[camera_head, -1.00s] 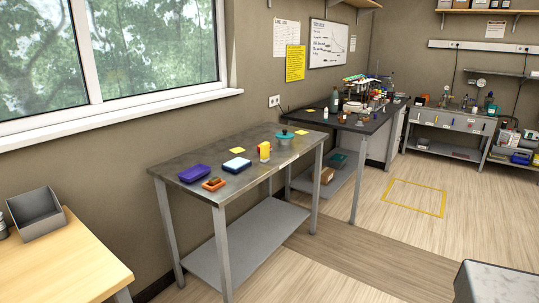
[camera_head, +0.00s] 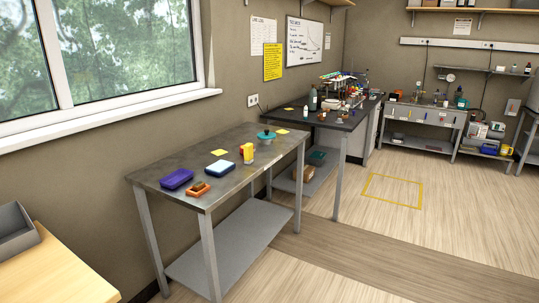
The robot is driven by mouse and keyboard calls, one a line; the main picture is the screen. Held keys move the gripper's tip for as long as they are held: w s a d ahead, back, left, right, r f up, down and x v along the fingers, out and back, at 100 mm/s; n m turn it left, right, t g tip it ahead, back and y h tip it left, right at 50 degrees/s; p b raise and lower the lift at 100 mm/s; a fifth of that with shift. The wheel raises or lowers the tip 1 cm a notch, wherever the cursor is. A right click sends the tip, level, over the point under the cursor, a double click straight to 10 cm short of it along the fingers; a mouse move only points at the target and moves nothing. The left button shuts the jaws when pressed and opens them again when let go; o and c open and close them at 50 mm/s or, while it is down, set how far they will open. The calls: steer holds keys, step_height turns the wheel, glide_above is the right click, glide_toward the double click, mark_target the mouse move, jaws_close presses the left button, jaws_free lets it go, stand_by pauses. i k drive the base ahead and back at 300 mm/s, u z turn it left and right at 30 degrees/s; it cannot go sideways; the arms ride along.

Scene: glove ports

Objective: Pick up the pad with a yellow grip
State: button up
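Several small things lie on the grey metal table (camera_head: 160,173). A small upright yellow thing (camera_head: 247,152) with an orange-red mark stands near its front edge; it is too small to tell whether it is a pad with a yellow grip. Around it are a blue block with a pale top (camera_head: 220,168), an orange thing with a brown top (camera_head: 198,189), a purple block (camera_head: 177,179) and a teal round thing with a dark knob (camera_head: 266,137). My gripper is not in view.
Two yellow flat squares, one at the table's back (camera_head: 219,152), lie on the metal table. A dark-topped bench (camera_head: 335,122) with bottles stands beyond it. A wooden table (camera_head: 60,275) with a grey bin (camera_head: 14,235) is at lower left.

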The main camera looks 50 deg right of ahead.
mark_target(248, 150)
steer(key=u, duration=0.85)
steer(key=k, duration=0.1)
steer(key=z, duration=2.25)
steer(key=k, duration=0.95)
steer(key=u, duration=0.15)
steer(key=i, duration=0.95)
steer(key=z, duration=0.05)
